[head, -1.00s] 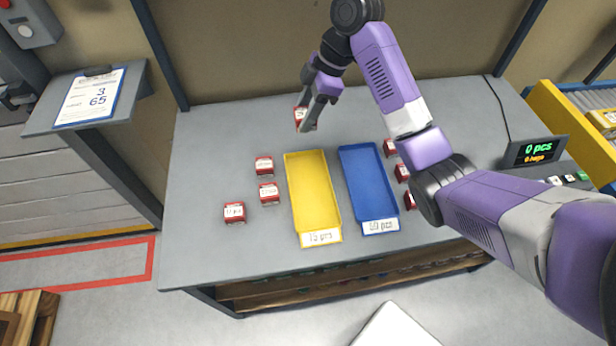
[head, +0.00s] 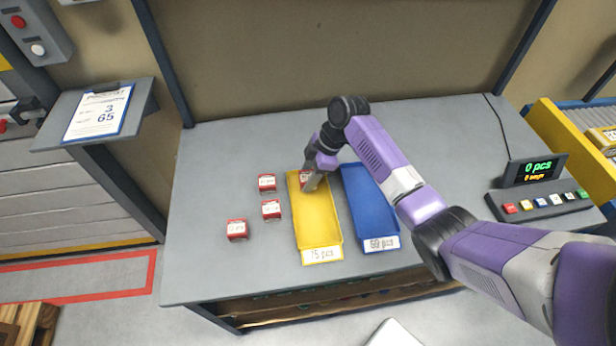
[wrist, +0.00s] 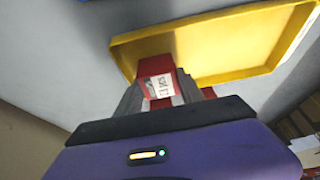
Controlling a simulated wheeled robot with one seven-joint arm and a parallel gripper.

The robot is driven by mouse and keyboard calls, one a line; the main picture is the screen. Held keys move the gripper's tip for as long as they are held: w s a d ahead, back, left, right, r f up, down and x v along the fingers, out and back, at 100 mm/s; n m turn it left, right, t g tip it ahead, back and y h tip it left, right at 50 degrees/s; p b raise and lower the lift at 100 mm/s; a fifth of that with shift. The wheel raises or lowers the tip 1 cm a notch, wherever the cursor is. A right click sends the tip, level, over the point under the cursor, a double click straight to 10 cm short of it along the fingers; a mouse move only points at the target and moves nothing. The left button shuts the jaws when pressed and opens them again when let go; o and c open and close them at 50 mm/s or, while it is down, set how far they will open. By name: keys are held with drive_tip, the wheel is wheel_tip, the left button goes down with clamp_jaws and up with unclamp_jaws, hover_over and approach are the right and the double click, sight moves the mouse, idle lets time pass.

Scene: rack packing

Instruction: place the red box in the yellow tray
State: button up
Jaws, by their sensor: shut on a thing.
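The yellow tray (head: 320,228) lies on the grey table, labelled 75 pcs, and shows in the wrist view (wrist: 225,50). My gripper (head: 309,184) is at the tray's back end. It is shut on a red box (head: 304,177) with a white label. In the wrist view the red box (wrist: 155,66) sits between the fingers of my gripper (wrist: 158,90) and overlaps the tray's wall. The box is over or inside the tray's back end; whether it touches the floor of the tray I cannot tell. The fingers hide part of it.
A blue tray (head: 370,215) lies close to the right of the yellow one. Three more red boxes stand left of the yellow tray, one of them near the front (head: 237,230). A display (head: 535,170) and button panel (head: 540,205) are at the right. The table's back left is clear.

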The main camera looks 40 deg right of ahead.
drive_tip(key=shift+f, duration=0.5)
drive_tip(key=o, duration=1.2)
drive_tip(key=shift+f, duration=0.1)
drive_tip(key=shift+c, duration=0.2)
drive_tip(key=shift+r, duration=0.25)
drive_tip(key=b+v, duration=0.2)
drive_tip(key=v, duration=0.9)
drive_tip(key=shift+r, duration=0.35)
drive_tip(key=shift+d, duration=0.15)
